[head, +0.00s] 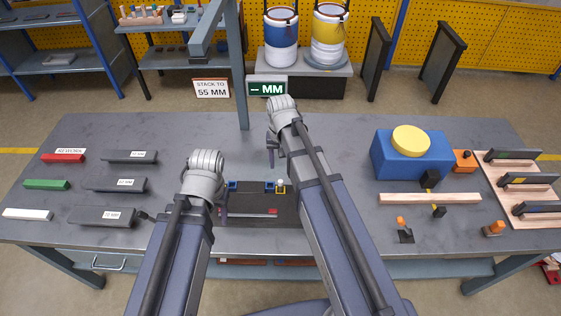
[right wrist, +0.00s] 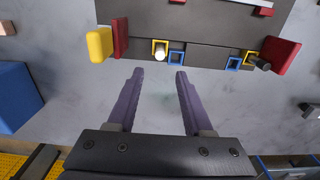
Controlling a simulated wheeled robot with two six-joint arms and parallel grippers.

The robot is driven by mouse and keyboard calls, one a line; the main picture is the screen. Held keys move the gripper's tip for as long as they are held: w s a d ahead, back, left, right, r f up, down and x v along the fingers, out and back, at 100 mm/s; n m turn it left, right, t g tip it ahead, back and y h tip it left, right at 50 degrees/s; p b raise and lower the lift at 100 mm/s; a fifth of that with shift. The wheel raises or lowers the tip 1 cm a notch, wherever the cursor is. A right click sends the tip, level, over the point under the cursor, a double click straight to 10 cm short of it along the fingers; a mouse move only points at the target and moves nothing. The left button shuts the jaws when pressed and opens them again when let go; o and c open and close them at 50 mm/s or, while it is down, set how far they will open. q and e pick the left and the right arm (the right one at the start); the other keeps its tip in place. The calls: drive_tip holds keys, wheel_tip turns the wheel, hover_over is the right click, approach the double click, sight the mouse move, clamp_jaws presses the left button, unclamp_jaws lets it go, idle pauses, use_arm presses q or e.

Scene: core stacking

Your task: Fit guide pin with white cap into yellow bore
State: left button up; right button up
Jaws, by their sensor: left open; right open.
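The guide pin with the white cap (head: 281,182) stands upright at the yellow bore (head: 280,190) on the back edge of the dark fixture (head: 290,212). In the right wrist view the white cap (right wrist: 160,50) shows inside the yellow frame (right wrist: 155,43); how deep the pin sits I cannot tell. My right gripper (head: 271,155) is open and empty behind the fixture; its fingertips (right wrist: 159,73) point towards the pin without touching it. My left gripper (head: 222,205) is open at the fixture's left end, its fingers partly hidden by its arm.
Blue bores (right wrist: 176,57) sit beside the yellow ones. A dark pin (right wrist: 262,64) shows by another yellow frame (right wrist: 248,57). Labelled dark bars (head: 115,184) lie at left, a blue block with a yellow disc (head: 411,139) at right. The table behind the fixture is clear.

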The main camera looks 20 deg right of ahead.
drive_tip(key=s+a+n+h, duration=0.1)
drive_tip(key=s+a+n, duration=0.6)
drive_tip(key=s+a, duration=0.3)
drive_tip(key=s, duration=0.4)
drive_tip(key=shift+s+a+r, duration=0.15)
drive_tip(key=shift+a+r, duration=0.05)
drive_tip(key=shift+a, duration=0.05)
